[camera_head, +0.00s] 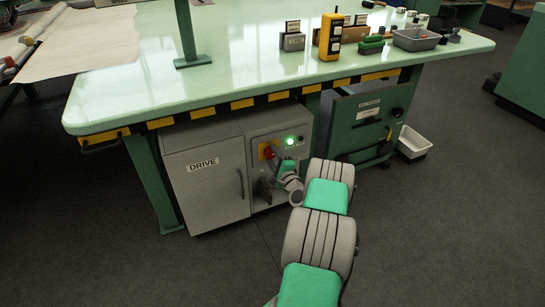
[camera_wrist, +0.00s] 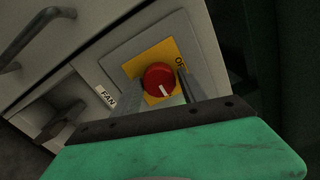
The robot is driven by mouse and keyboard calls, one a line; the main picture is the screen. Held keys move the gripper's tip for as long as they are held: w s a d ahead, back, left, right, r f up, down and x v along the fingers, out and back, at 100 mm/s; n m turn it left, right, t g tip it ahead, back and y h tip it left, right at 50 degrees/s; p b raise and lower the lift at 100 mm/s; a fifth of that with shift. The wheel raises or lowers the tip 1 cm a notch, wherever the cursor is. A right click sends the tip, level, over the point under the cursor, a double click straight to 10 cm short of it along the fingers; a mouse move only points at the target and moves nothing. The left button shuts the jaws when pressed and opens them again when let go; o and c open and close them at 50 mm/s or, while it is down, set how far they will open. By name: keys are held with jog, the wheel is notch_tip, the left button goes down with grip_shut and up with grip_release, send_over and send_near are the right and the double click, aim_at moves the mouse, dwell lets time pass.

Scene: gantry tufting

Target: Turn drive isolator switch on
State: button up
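The drive isolator switch is a round red knob (camera_wrist: 158,78) on a yellow plate (camera_wrist: 137,65), set in a grey panel. The knob has a white pointer mark at its lower edge in the wrist view. Letters starting with "O" show at the plate's right edge, partly hidden.
A grey cabinet (camera_head: 203,183) labelled DRIVE stands left of the panel. A grey handle (camera_wrist: 62,122) is near a FAN label (camera_wrist: 105,96). The green tabletop (camera_head: 235,75) overhangs the panel.

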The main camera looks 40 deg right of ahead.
jog(key=shift+o, duration=1.3)
jog(key=shift+s, duration=0.1)
jog(key=p+v, duration=0.2)
jog(key=v, duration=0.5)
jog(key=shift+s, duration=0.3)
jog(key=shift+a, duration=0.1)
